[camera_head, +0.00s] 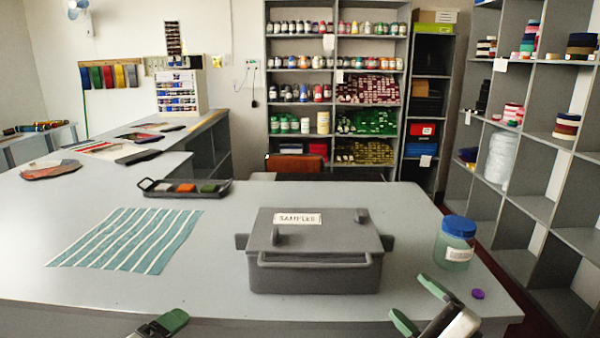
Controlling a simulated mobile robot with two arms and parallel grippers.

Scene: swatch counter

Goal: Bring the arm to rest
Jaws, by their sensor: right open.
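My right gripper (418,305) is at the bottom right, at the counter's front edge. Its two green-tipped fingers are apart with nothing between them. It is in front of and to the right of the grey box, apart from it. My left gripper (160,325) shows only in part at the bottom edge, left of the middle. One green pad and a dark piece show; the rest is cut off by the frame, so I cannot tell how far its fingers are apart.
On the grey counter (215,288) stand a closed grey box (315,275) labelled SAMPLES, a blue-lidded jar (455,250) and a purple cap (478,294). A striped cloth (128,240) lies left; a dark tray (160,190) with coloured pieces is behind it. Shelves stand behind and right.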

